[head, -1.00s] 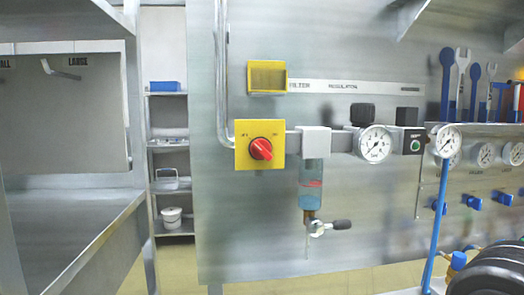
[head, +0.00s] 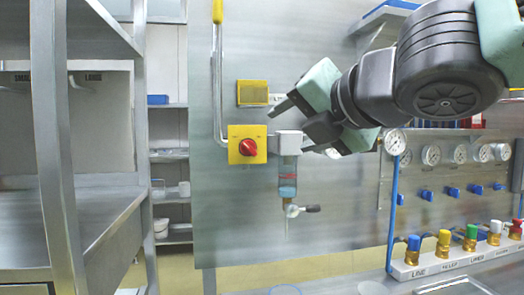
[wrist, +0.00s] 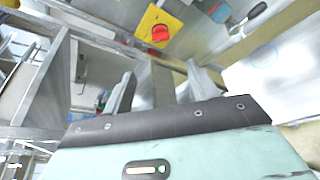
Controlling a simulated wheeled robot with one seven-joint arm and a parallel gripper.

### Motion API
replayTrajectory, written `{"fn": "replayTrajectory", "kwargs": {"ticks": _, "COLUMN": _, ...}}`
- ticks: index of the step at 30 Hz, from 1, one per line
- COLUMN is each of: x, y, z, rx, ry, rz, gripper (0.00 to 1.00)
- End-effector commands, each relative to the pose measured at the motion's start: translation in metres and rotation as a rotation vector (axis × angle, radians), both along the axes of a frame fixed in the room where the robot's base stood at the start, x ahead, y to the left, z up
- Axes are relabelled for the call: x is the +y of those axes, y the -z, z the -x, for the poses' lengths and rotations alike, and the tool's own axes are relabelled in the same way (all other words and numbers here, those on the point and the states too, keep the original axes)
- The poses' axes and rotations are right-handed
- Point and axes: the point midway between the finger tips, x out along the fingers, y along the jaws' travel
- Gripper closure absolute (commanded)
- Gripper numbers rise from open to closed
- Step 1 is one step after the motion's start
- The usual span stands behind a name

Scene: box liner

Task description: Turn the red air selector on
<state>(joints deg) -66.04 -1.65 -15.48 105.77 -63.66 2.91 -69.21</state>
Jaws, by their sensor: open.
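The red air selector (head: 248,147) is a round red knob on a square yellow plate (head: 236,157), mounted on the metal panel at the left end of the air line. Its exact turn position is hard to read. My gripper (head: 292,126) is open and empty, reaching in from the upper right, to the right of the knob and apart from it. In the wrist view the knob (wrist: 160,34) shows beyond and above my open fingers (wrist: 160,74), with nothing between them.
A filter bowl (head: 287,178) with a small valve hangs just right of the selector. A yellow box (head: 252,93) is above it, and a pipe (head: 217,90) runs down at its left. Gauges (head: 431,154) and blue valves line the right. The panel below is clear.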

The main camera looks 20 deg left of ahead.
Motion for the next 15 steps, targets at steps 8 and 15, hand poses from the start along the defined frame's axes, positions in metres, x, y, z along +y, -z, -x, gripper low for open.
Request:
{"fn": "replayTrajectory", "kwargs": {"ticks": 8, "x": 0.036, "y": 0.016, "z": -0.032, "rx": 0.005, "ry": 0.002, "rz": 0.004, "gripper": 0.41}}
{"fn": "replayTrajectory", "kwargs": {"ticks": 15, "x": 0.069, "y": 0.027, "z": -0.063, "rx": 0.006, "ry": 0.004, "rz": 0.003, "gripper": 0.41}}
